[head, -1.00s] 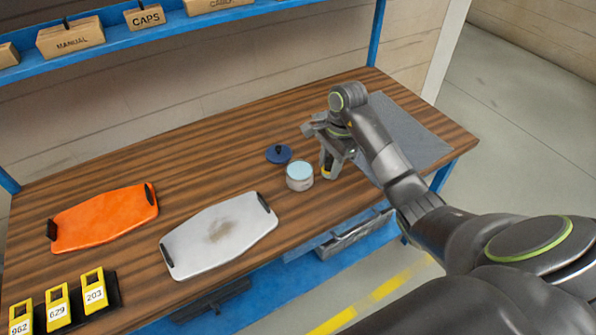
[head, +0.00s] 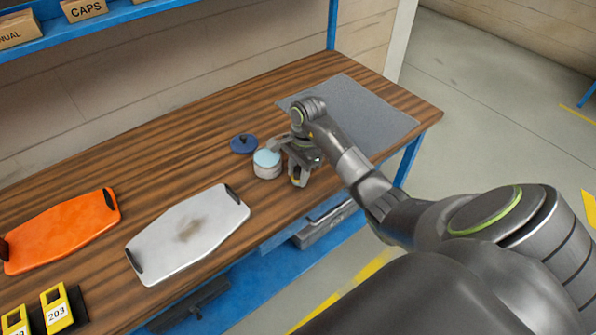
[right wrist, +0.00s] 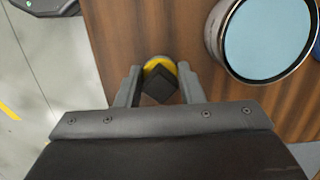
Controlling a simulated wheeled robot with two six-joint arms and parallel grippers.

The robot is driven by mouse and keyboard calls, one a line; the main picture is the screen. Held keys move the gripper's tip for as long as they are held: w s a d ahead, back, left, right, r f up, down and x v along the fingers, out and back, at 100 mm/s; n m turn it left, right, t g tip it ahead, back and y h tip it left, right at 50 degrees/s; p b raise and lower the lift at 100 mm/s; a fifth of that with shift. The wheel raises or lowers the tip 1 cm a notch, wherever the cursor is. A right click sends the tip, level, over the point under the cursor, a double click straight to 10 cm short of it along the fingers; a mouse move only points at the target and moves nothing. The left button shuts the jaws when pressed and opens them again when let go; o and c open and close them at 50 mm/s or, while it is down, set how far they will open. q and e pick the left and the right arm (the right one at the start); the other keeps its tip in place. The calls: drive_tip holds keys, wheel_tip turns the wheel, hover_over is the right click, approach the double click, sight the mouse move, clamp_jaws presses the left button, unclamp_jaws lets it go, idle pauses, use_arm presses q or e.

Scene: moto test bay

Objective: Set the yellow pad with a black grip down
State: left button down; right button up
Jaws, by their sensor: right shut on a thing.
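The yellow pad with a black grip (right wrist: 159,68) is between the fingers of my right gripper (right wrist: 159,88) in the right wrist view. The fingers are shut on its dark, square-looking grip, and the round yellow pad shows beyond it. In the head view my right gripper (head: 301,172) is near the table's front edge, just right of the open jar, and only a little yellow (head: 296,181) shows under it. I cannot tell whether the pad touches the wooden tabletop (head: 200,140). My left gripper is not in view.
The jar with light blue contents (head: 267,164) stands close beside the gripper. A blue lid (head: 244,144) lies behind it. A grey mat (head: 365,112) covers the right end. A white tray (head: 205,222), an orange tray (head: 62,232) and yellow number tags (head: 56,308) are to the left.

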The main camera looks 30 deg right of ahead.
sight(299, 168)
drive_tip(key=shift+f, duration=0.1)
drive_tip(key=shift+f, duration=0.15)
drive_tip(key=o, duration=0.9)
drive_tip(key=shift+r, duration=0.2)
drive_tip(key=r, duration=0.2)
drive_tip(key=r+b, duration=0.1)
drive_tip(key=shift+w+d+r, duration=0.1)
drive_tip(key=shift+d+r, duration=0.25)
drive_tip(key=shift+r, duration=0.05)
drive_tip(key=shift+d+r+p, duration=0.2)
drive_tip(key=shift+r+p, duration=0.8)
drive_tip(key=shift+r, duration=0.35)
drive_tip(key=shift+d+r+p, duration=0.15)
drive_tip(key=shift+r+p, duration=0.9)
drive_tip(key=shift+r, duration=0.3)
drive_tip(key=shift+d+r+p, duration=0.2)
drive_tip(key=shift+r+p, duration=0.8)
drive_tip(key=shift+r, duration=0.35)
